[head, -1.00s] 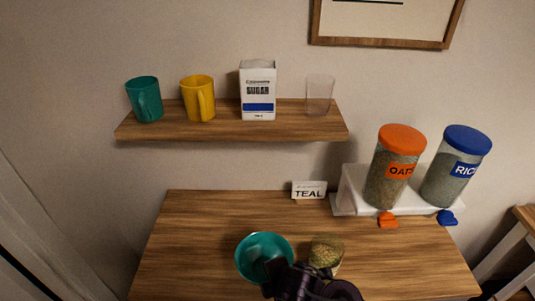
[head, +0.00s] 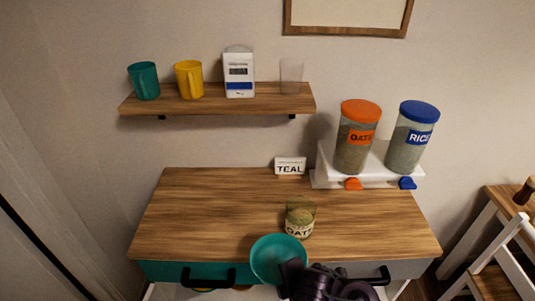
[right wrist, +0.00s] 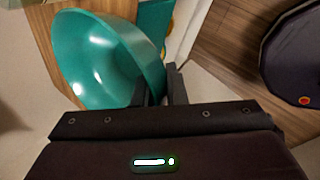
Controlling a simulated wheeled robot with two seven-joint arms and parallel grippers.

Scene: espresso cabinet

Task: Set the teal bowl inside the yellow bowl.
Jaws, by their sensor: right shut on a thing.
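The teal bowl (head: 275,256) is held by its rim in my right gripper (head: 287,268), in front of the counter's front edge. In the right wrist view the teal bowl (right wrist: 105,55) is tilted in the picture, with its rim between the fingers of my right gripper (right wrist: 160,88). Small yellow parts show below the counter front in the head view; I cannot tell whether they belong to the yellow bowl. Yellow also shows beside a teal panel in the wrist view. My left gripper is out of view.
A white stand (head: 325,172) carries orange-lidded (head: 357,138) and blue-lidded (head: 411,140) canisters. A teal drawer front (head: 165,271) with a black handle is below. The counter's left part is clear.

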